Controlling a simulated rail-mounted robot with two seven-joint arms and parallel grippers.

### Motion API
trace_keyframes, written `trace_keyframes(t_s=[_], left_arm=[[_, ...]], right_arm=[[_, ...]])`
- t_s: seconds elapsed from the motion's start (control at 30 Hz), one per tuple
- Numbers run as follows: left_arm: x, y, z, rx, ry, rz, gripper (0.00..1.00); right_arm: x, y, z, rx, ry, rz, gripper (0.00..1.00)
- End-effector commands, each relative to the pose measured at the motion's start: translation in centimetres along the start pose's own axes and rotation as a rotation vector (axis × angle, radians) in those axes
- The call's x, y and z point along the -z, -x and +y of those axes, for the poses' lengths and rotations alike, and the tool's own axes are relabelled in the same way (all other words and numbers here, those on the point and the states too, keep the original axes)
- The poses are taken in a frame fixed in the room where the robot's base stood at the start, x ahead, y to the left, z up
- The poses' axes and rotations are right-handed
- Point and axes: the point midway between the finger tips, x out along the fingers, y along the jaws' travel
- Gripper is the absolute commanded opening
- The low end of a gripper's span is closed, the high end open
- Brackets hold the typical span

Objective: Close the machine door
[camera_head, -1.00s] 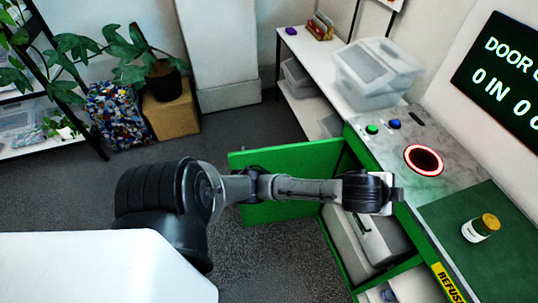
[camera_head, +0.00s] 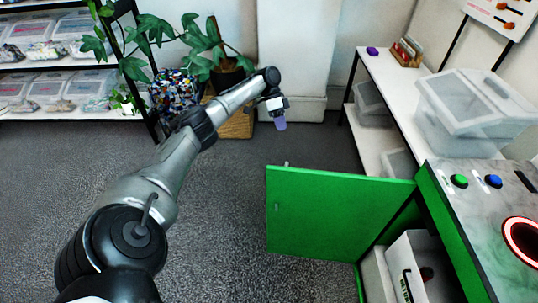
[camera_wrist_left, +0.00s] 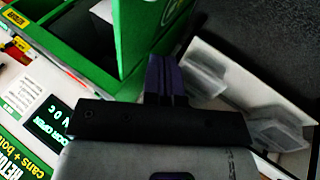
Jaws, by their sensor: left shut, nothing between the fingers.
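The green machine door (camera_head: 330,212) stands open, swung out to the left from the green machine (camera_head: 447,240). The machine's lower compartment is uncovered beside it. My left gripper (camera_head: 281,123) is beyond the door in the picture, above its top edge, with its purple fingers pointing down. It appears apart from the door and empty. In the left wrist view, the shut purple fingers (camera_wrist_left: 166,76) show close to the green door panel (camera_wrist_left: 150,28); whether they touch cannot be told. My right gripper is not in view.
A green button (camera_head: 459,181), a blue button (camera_head: 493,181) and a red-lit ring (camera_head: 522,240) are on the machine top. A clear bin (camera_head: 465,125) stands on the white shelf behind. A potted plant (camera_head: 228,78) is at the back. Grey floor is clear left of the door.

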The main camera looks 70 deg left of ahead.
Motion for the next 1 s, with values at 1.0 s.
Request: trace_keyframes(t_s=[1.0], left_arm=[[0.1,-10.5,2.4,-0.044,-0.287,0.012,0.0]], right_arm=[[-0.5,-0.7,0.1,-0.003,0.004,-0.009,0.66]])
